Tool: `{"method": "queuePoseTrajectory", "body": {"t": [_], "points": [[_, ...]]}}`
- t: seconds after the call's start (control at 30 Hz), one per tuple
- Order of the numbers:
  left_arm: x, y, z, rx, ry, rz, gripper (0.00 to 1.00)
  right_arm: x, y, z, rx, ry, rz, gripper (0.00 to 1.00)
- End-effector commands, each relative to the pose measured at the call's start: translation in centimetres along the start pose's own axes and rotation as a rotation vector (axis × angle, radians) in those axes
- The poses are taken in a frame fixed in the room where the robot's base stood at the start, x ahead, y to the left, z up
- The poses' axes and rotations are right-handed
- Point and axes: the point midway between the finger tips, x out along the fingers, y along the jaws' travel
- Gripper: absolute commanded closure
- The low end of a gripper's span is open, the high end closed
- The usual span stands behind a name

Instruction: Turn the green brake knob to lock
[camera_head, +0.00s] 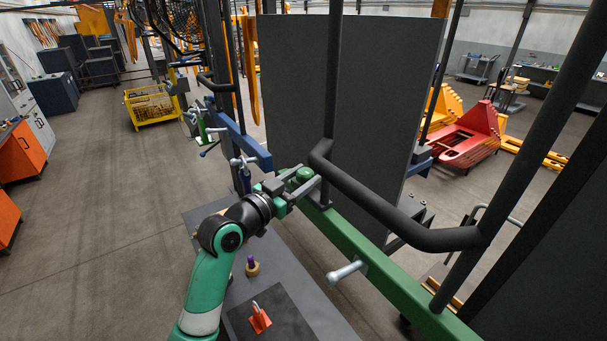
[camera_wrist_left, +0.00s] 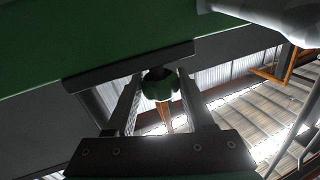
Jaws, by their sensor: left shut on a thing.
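The green brake knob (camera_head: 304,174) sits at the far end of the green beam (camera_head: 365,254), below a black tube frame. My left gripper (camera_head: 302,183) reaches it from the lower left and is shut on it, with one finger on each side. In the left wrist view the round dark green knob (camera_wrist_left: 160,86) lies between the two fingers (camera_wrist_left: 158,92), near their tips. The green beam also crosses the top left of that view (camera_wrist_left: 80,40). The knob's turn angle and any lock mark cannot be made out. My right gripper is not in view.
A black bent handle tube (camera_head: 395,212) runs close to the right of the gripper. A grey lever (camera_head: 346,271) sticks out from the beam. A large dark panel (camera_head: 345,100) stands behind. A purple-topped peg (camera_head: 252,266) and an orange padlock (camera_head: 260,318) are on the grey surface below.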

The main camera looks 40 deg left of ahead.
Motion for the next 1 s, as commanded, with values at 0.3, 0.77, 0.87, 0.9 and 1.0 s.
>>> {"method": "queuePoseTrajectory", "body": {"t": [0.3,0.77,0.87,0.9,1.0], "points": [[0.0,0.3,-0.3,0.002,-0.026,-0.192,1.00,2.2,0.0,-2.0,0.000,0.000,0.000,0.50],[0.1,0.3,0.2,-0.001,-0.051,-0.435,1.00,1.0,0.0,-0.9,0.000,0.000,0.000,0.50],[0.1,0.3,0.1,-0.001,-0.055,-0.456,1.00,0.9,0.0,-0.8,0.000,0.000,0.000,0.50],[0.1,0.2,0.1,0.000,-0.055,-0.461,1.00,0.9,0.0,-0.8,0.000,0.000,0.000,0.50],[0.1,0.2,0.1,-0.002,-0.057,-0.466,1.00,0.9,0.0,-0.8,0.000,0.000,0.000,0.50]]}}
